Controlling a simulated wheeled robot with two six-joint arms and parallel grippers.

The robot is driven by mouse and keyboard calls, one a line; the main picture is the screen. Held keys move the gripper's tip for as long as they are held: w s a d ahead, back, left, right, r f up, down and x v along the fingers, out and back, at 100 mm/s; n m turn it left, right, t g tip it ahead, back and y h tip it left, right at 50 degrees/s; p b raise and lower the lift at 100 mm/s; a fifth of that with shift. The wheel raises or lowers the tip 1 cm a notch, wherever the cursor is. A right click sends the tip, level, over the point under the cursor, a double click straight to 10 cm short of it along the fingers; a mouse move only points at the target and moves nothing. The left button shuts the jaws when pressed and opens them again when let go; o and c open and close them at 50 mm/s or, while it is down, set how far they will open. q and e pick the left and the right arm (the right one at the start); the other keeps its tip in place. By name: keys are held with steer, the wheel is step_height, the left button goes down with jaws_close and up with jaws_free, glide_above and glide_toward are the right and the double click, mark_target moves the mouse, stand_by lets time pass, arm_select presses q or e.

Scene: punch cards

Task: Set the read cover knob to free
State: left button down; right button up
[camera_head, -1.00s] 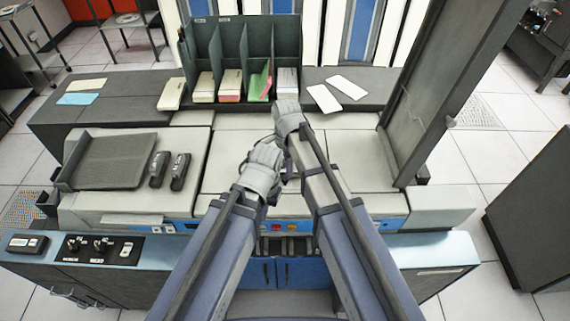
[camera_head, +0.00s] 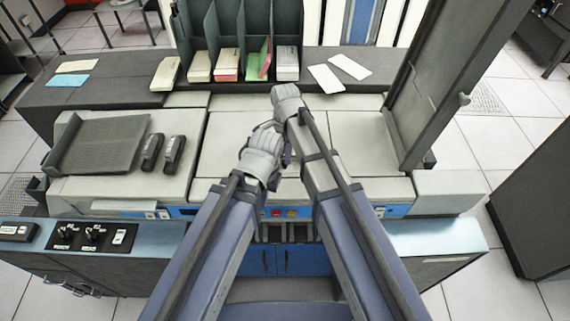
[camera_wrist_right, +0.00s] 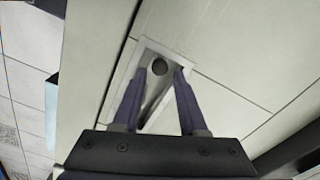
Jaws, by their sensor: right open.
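A black control panel (camera_head: 95,237) with two small dark knobs, a left one (camera_head: 68,231) and a right one (camera_head: 94,233), sits on the blue ledge at the lower left; their settings are too small to read. Which is the read cover knob, I cannot tell. My right gripper (camera_head: 287,100) is over the machine's middle, its fingers hidden by the wrist. In the right wrist view its fingers (camera_wrist_right: 159,76) are open above a pale-framed recess holding a round grey part (camera_wrist_right: 160,66). My left gripper (camera_head: 264,150) is beside it, fingers mostly hidden.
A dark rack (camera_head: 240,40) with card stacks stands at the back. Loose white cards (camera_head: 325,78) lie to its right. A dark sloped tray (camera_head: 100,145) and two black handles (camera_head: 174,155) are on the left. The raised cover (camera_head: 430,90) stands upright at the right.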

steer(key=shift+f+b, duration=1.05)
steer(key=shift+f, duration=0.5)
arm_select(q)
step_height(320, 180, down, 3)
steer(key=shift+f, duration=0.1)
arm_select(e)
steer(key=shift+c, duration=0.2)
jaws_close()
